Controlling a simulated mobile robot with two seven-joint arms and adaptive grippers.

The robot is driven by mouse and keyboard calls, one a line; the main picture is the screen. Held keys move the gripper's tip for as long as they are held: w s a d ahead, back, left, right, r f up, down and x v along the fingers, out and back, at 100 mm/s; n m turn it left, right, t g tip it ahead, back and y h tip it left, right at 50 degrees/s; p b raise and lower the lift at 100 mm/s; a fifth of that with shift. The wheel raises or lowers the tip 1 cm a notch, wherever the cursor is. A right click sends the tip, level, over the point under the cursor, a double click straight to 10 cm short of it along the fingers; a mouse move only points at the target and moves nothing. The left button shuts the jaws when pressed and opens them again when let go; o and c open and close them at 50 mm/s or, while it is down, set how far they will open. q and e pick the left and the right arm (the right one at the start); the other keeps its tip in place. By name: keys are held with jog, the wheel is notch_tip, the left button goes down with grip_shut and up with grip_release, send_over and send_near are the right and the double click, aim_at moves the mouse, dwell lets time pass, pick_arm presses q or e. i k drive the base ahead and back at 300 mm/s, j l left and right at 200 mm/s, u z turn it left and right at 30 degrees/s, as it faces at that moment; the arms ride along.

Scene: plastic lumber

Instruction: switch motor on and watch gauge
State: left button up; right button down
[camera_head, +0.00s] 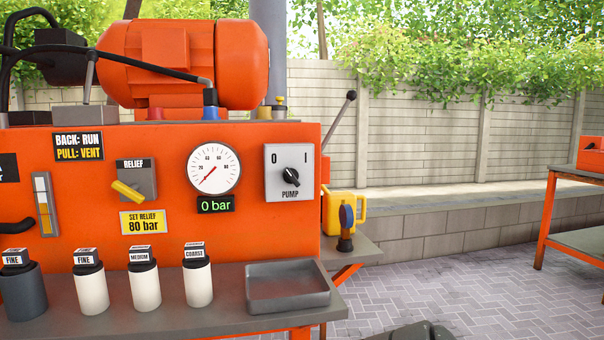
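The motor (185,63) is a large orange cylinder on top of an orange panel. The PUMP switch (291,177) is a black knob on a grey plate marked 0 and I; the knob is slanted, apparently towards 0. The round gauge (214,167) is to its left, its red needle pointing to the lower left. The green display (215,204) below reads 0 bar. Neither gripper's fingers show. A dark rounded shape at the bottom edge may be part of my arm.
A yellow RELIEF handle (128,191) sits above a label reading SET RELIEF 80 bar. Several labelled cartridges (145,281) and an empty grey tray (287,287) stand on the shelf below. A black-knobbed lever (339,120) rises at the right. Paved floor right of the bench is mostly clear.

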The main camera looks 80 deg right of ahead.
aim_at(289, 175)
jog(key=z, duration=2.25)
jog(key=l, duration=0.3)
